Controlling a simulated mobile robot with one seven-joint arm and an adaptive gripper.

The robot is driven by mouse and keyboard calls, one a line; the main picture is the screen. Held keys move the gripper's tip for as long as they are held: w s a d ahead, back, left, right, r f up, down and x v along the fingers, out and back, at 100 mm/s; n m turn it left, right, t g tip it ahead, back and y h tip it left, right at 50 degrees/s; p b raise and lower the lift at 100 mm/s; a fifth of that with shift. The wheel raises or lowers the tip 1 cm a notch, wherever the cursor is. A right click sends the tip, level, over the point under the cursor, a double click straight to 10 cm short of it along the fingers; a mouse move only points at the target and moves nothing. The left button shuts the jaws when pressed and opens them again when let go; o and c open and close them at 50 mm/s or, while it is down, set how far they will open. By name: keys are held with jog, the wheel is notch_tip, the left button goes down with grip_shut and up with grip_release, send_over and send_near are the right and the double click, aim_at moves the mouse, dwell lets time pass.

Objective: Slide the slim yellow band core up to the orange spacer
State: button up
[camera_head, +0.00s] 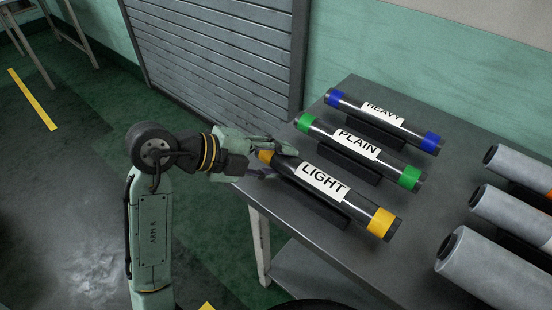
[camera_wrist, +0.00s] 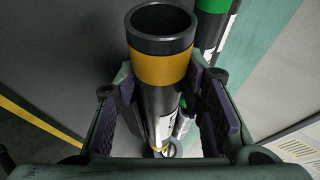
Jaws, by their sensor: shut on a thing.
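The slim yellow band core (camera_head: 325,183) is a black tube with a white LIGHT label and a yellow band near each end. It lies along a dark cradle (camera_head: 312,202) at the table's near left edge. My gripper (camera_head: 272,163) is shut on its left end, beside the yellow band. In the wrist view the core's open end (camera_wrist: 160,22) faces the camera, and the purple-padded fingers (camera_wrist: 168,112) stand on either side of the tube. An orange piece (camera_head: 548,195) shows at the right edge among grey rolls; I cannot tell if it is the spacer.
The green-banded PLAIN core (camera_head: 385,160) and blue-banded HEAVY core (camera_head: 407,120) lie parallel behind. Grey rolls (camera_head: 480,260) lie at the right of the table (camera_head: 360,270). A grey slatted shutter (camera_head: 220,55) stands behind. Bare tabletop separates cores from rolls.

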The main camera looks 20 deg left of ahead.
jog(key=shift+f, duration=0.2)
jog(key=o, duration=1.2)
jog(key=shift+o, duration=0.2)
jog(key=shift+a+r+p, duration=0.1)
jog(key=shift+r+p, duration=0.1)
jog(key=shift+p, duration=0.3)
jog(key=b+v, duration=0.3)
jog(key=v, duration=0.7)
jog(key=shift+s, duration=0.4)
